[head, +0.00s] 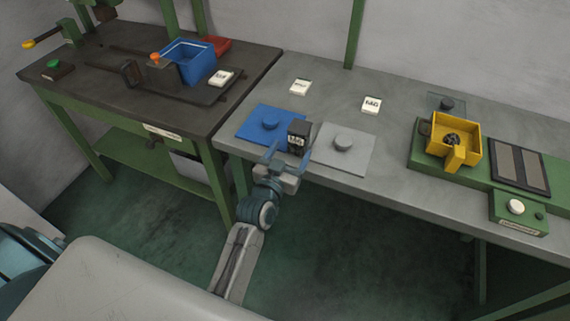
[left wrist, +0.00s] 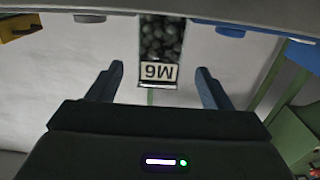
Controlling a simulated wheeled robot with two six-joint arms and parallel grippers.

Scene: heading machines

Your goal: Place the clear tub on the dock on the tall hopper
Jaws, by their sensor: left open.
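The clear tub (head: 298,136) stands on the grey bench, between a blue square plate and a grey one. In the left wrist view the tub (left wrist: 160,40) shows dark pieces inside and a white M6 label, upside down. My left gripper (head: 289,156) is open at the bench's front edge, its fingers pointing at the tub. In the left wrist view the tub lies between and just beyond the fingertips; I cannot tell whether they touch it. A yellow hopper (head: 470,126) sits on a green machine at right; a blue hopper (head: 199,69) stands on the left machine. My right gripper is out of view.
The blue plate (head: 257,124) and grey plate (head: 355,158) each carry a round knob. A clear plate (head: 435,98) with a dark knob lies behind the yellow hopper. Small white label cards (head: 300,87) lie on the bench.

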